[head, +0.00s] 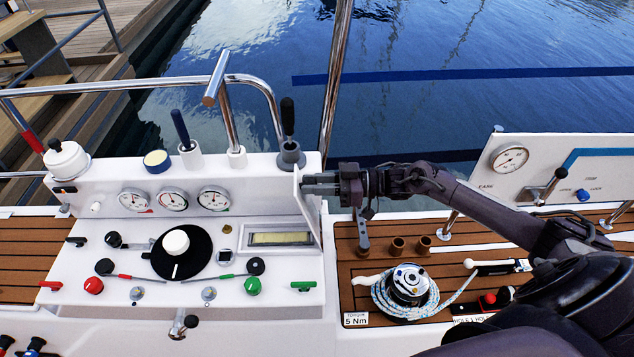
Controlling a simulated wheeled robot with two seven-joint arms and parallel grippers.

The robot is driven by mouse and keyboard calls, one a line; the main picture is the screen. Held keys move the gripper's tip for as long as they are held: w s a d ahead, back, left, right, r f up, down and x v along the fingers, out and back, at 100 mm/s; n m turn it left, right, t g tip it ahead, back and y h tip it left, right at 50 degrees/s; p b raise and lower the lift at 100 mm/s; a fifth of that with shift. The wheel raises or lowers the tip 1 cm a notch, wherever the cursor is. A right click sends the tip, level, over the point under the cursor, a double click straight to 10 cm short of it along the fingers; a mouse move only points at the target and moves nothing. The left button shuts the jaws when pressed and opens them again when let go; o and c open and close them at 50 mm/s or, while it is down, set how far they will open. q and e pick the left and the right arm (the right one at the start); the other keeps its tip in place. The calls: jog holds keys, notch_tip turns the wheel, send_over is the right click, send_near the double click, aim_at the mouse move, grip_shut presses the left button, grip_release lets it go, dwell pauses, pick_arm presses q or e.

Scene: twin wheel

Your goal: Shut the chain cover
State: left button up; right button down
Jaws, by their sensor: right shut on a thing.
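The chain cover (308,212) looks to be the thin white flap standing open at the right end of the console. It stands upright beside a framed rectangular recess (280,239) with a pale yellowish inside. My right gripper (309,184) comes in from the right, level with the flap's upper part. Its fingers are shut on the flap near its upper edge. The fingers hide a little of that edge. My left gripper is not in view.
The white console (214,330) carries three gauges, a black dial with a white knob (175,242), and several levers. A black-handled lever (288,130) stands just behind the flap. A rope-wound winch (408,285) sits on the teak deck at right. Steel rails and water lie behind.

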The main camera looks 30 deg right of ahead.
jog(key=w+a+f+g+h+p, duration=0.1)
jog(key=w+a+f+g+h, duration=0.1)
jog(key=w+a+f+h, duration=0.3)
jog(key=w+a+g+h+p, duration=0.1)
jog(key=a+g+h, duration=0.1)
jog(key=a, duration=0.4)
jog(key=a+f+h+b, duration=0.1)
jog(key=f, duration=0.2)
jog(key=w+a+f+g+h+b, duration=0.1)
jog(key=a+f+b, duration=0.1)
jog(key=f, duration=0.1)
jog(key=a+f+h+b, duration=0.1)
jog(key=a+f+h, duration=0.1)
jog(key=f, duration=0.2)
jog(key=shift+w+g, duration=0.3)
jog(key=shift+b+x, duration=0.65)
jog(key=shift+x, duration=0.25)
jog(key=shift+s+d, duration=0.1)
jog(key=shift+d, duration=0.05)
jog(key=c, duration=1.1)
grip_release()
